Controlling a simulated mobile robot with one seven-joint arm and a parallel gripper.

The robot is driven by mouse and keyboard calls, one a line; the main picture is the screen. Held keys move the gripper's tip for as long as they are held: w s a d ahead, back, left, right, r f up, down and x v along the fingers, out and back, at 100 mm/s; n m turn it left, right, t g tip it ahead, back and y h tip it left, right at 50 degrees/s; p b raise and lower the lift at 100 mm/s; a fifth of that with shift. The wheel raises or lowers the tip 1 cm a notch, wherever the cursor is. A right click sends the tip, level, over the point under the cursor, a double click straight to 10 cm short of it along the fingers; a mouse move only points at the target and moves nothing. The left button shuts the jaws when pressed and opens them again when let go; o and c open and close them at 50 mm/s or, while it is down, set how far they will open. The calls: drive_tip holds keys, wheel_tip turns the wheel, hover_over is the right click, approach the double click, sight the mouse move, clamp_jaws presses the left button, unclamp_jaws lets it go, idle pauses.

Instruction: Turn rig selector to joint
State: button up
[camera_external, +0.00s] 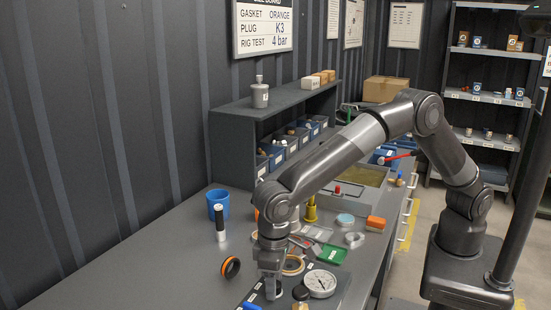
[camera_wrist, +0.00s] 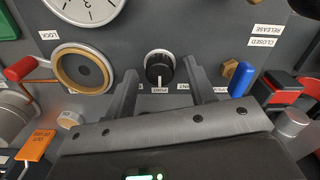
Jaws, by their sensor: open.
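In the wrist view a round black knob (camera_wrist: 158,66), which looks like the rig selector, stands on the grey panel (camera_wrist: 222,45). A white pointer mark on it faces down in the picture, towards a small label (camera_wrist: 160,90) whose words are too small to read surely. My gripper (camera_wrist: 161,72) is open, with one finger on each side of the knob and a gap showing at both sides. In the external view my gripper (camera_external: 271,275) points down over the bench panel, and I cannot make out the knob clearly there.
A white gauge (camera_external: 320,283) and a tan ring (camera_wrist: 83,69) lie close by. A blue handle (camera_wrist: 241,79) and a red-and-black part (camera_wrist: 284,86) stand right of my fingers. A red-tipped lever (camera_wrist: 20,69) is at left. A blue cup (camera_external: 218,205) stands further back.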

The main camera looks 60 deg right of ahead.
drive_tip(key=shift+f, duration=0.1)
drive_tip(key=shift+c, duration=0.3)
drive_tip(key=c, duration=0.9)
drive_tip(key=shift+n, duration=0.3)
drive_tip(key=n, duration=0.4)
drive_tip(key=shift+n, duration=2)
drive_tip(key=o, duration=1)
drive_tip(key=shift+c, duration=0.2)
